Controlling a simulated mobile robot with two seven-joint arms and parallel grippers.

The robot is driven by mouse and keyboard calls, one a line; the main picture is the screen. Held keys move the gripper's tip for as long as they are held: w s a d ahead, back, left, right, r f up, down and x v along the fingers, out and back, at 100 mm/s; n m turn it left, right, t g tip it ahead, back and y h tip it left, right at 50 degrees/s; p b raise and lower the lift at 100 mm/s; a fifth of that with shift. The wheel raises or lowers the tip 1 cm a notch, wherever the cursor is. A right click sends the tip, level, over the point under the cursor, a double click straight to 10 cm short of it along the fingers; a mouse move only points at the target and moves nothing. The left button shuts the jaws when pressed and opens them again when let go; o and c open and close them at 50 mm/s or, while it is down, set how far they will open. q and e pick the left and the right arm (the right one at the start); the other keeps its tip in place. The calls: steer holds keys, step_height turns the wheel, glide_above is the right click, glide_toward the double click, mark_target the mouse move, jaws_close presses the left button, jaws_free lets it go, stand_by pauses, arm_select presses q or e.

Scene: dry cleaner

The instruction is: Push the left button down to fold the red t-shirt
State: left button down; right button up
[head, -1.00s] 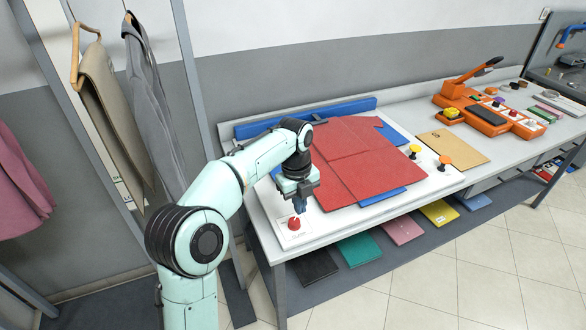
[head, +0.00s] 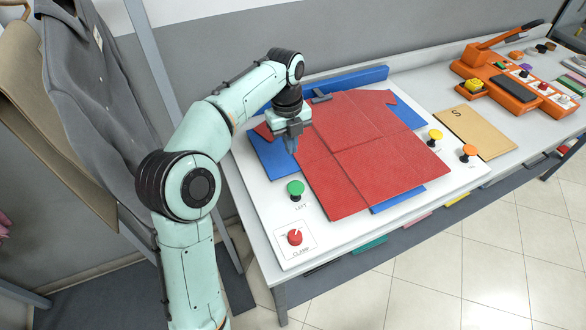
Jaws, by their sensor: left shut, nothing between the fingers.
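The red t-shirt (head: 370,150) lies flat on the blue folding board (head: 272,160), with blue panels showing at its edges. The left button is a green knob (head: 295,188) marked LEFT on the white panel, left of the shirt. It stands up and nothing touches it. My left gripper (head: 292,150) is shut and empty, pointing down beyond the green button, over the shirt's left side; I cannot tell whether it touches the board. It hides part of the shirt's left edge. My right gripper is not in view.
A red knob (head: 295,237) marked CLAMP sits in front of the green button. Yellow (head: 435,136) and orange (head: 469,152) buttons stand right of the shirt. A grey clamp (head: 320,97) is at the shirt's top edge. An orange machine (head: 510,85) stands farther right.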

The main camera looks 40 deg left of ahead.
arm_select(q)
steer(key=shift+s+d, duration=0.2)
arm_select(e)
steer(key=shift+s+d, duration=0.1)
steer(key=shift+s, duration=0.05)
arm_select(q)
steer(key=b, duration=0.2)
glide_toward(294, 186)
steer(key=f, duration=0.5)
steer(key=shift+d+f, duration=0.25)
steer(key=shift+w+f, duration=0.1)
steer(key=shift+f, duration=0.6)
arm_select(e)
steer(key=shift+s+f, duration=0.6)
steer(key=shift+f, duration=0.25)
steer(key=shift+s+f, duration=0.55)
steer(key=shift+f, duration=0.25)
